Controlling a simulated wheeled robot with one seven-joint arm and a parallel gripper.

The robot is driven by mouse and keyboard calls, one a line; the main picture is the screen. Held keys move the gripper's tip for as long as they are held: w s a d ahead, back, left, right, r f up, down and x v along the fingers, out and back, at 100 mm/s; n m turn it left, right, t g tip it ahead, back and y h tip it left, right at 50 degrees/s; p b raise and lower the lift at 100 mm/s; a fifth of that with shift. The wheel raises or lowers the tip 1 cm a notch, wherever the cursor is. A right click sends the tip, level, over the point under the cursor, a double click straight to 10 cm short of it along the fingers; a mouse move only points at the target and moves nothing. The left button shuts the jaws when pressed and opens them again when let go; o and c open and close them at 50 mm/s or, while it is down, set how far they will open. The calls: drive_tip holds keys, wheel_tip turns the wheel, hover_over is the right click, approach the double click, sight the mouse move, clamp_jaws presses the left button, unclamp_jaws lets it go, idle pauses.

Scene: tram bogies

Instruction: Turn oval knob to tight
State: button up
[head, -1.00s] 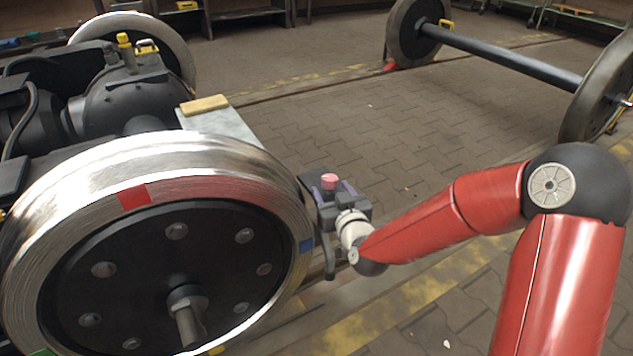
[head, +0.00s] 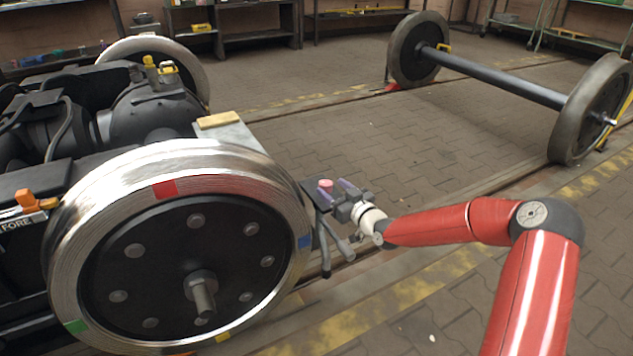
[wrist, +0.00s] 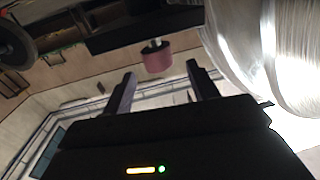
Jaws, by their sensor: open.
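A dull red knob (head: 325,184) stands just right of the big steel wheel in the head view, at a dark bracket. In the wrist view the knob (wrist: 157,58) sits on a short pale stem joined to a dark bar (wrist: 140,32). My gripper (head: 334,192) is open, its two purple fingers pointing toward the knob. In the wrist view the fingertips of my gripper (wrist: 160,73) stand apart, one each side of the knob's line, with the knob seemingly just beyond them. No contact shows. I cannot make out an oval shape or any tight mark.
The wheel (head: 120,160) with red, blue, green and yellow marks is close left of my gripper; its bright rim (wrist: 245,50) fills the wrist view's right. A grey lever (head: 324,250) hangs below the bracket. A loose wheelset (head: 500,75) stands behind. Paved floor between is clear.

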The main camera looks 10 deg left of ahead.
sight(322, 180)
drive_tip(key=x, duration=0.6)
drive_tip(key=shift+c, duration=0.5)
drive_tip(key=c, duration=0.9)
